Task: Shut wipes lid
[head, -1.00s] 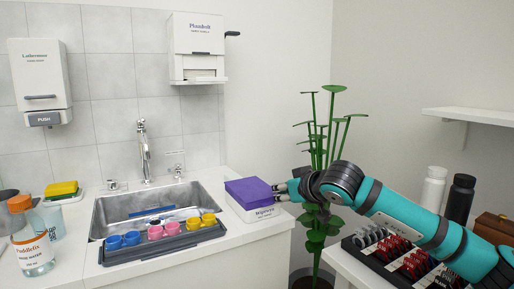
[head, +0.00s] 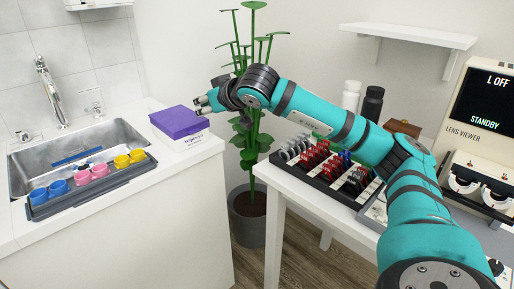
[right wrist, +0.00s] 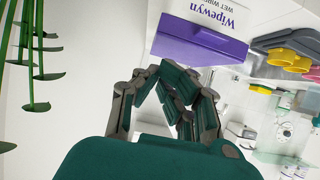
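The wipes box (head: 200,142) is white with a thick purple lid (head: 176,123) and stands at the right end of the sink counter. The lid lies flat and looks down on the box; whether it is latched I cannot tell. The box also shows upside down in the right wrist view, its lid (right wrist: 200,47) just beyond my fingertips. My right gripper (head: 203,104) is at the lid's right rear corner in the head view; contact cannot be made out. Its fingers (right wrist: 160,70) come together at the tips with nothing visible between them. My left gripper is not in view.
A sink (head: 75,150) with a tray (head: 90,195) of coloured cups is left of the box. A potted plant (head: 250,150) stands behind my right forearm. A side table with a rack (head: 325,175) and a lens viewer (head: 480,115) is to the right.

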